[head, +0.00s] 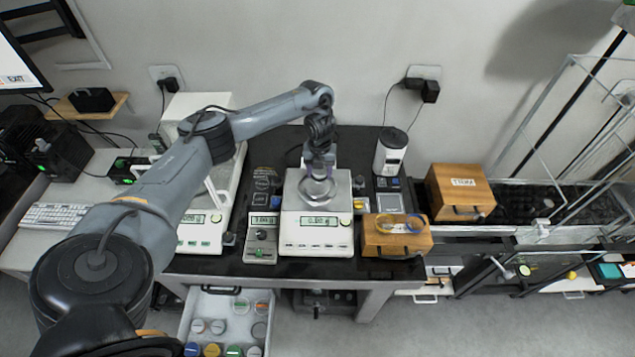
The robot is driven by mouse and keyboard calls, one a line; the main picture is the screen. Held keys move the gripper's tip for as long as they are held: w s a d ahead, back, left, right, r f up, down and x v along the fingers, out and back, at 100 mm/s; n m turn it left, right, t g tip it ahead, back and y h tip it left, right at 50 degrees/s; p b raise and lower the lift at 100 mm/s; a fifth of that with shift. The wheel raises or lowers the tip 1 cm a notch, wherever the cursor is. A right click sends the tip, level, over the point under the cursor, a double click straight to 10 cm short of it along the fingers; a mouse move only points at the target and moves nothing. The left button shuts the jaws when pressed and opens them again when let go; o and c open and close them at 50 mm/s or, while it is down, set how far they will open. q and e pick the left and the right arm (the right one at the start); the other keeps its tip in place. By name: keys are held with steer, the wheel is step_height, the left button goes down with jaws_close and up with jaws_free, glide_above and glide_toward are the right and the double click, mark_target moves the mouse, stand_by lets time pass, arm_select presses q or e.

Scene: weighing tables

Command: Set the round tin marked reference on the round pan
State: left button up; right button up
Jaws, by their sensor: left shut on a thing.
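My left gripper (318,166) reaches down over the middle weighing scale (316,234). It is shut on a small round tin (319,186), which shows as a pale grey disc at the fingertips, right over the scale's round pan. The fingers partly hide the tin, and no marking can be read on it. I cannot tell whether the tin touches the pan. The pan's rim is hard to tell from the tin at this size. The scale's display is lit, but its figures are too small to read surely. My right gripper is not in view.
An open drawer (188,322) below holds several round tins. A second scale (202,232) stands left, with a small grey device (262,238) between. Right are a wooden box (398,238) with a yellow-and-blue ring, another wooden box (459,190) and a white canister (391,153).

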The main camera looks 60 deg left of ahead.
mark_target(318, 185)
arm_select(q)
steer(key=shift+s+a+f, duration=0.15)
steer(key=shift+a+f, duration=0.25)
steer(key=shift+a, duration=0.05)
steer(key=shift+f, duration=1.9)
steer(key=shift+f, duration=0.2)
steer(key=o, duration=1.1)
steer(key=shift+r, duration=0.1)
steer(key=shift+c, duration=0.2)
steer(key=shift+r, duration=0.1)
